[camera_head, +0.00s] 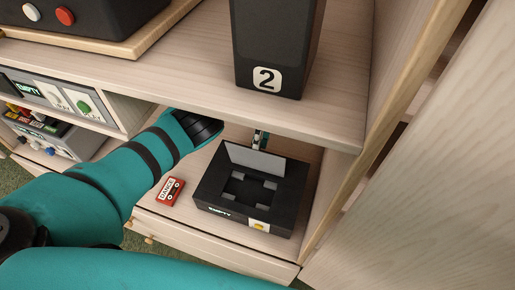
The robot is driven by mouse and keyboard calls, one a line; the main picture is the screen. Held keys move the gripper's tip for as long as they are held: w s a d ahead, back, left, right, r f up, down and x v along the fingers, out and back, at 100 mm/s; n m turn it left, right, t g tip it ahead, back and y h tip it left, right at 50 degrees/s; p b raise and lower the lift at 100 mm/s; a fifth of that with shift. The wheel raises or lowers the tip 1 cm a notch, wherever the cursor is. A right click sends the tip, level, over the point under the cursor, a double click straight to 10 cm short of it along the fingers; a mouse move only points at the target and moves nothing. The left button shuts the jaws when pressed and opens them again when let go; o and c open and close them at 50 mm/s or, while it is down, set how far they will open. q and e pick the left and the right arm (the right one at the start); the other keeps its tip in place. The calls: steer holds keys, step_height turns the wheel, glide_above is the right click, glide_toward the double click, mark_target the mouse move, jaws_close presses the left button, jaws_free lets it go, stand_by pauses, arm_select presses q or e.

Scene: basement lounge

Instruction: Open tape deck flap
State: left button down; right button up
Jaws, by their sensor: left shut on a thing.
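The black tape deck (242,221) sits on the lower shelf, with its cassette well open to view and empty. Its grey flap (254,160) stands raised at the back edge of the well. My left gripper (260,142) is at the flap's upper edge, shut on it; the flap and the upper shelf hide part of the gripper. A yellow button (259,225) is on the deck's front right, beside a green "EMPTY" label. My right gripper is not in view.
A red cassette labelled "DANCE" (170,191) lies left of the deck. The upper shelf (190,75) overhangs my left wrist and carries a black block marked "2" (275,45). More devices (60,95) stand at the left. A side panel (345,190) bounds the right.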

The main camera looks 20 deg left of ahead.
arm_select(q)
steer(key=shift+s+f, duration=0.15)
steer(key=shift+f, duration=0.75)
steer(key=c, duration=1.6)
jaws_free()
steer(key=o, duration=0.4)
steer(key=shift+w+f, duration=0.15)
steer(key=shift+w, duration=0.15)
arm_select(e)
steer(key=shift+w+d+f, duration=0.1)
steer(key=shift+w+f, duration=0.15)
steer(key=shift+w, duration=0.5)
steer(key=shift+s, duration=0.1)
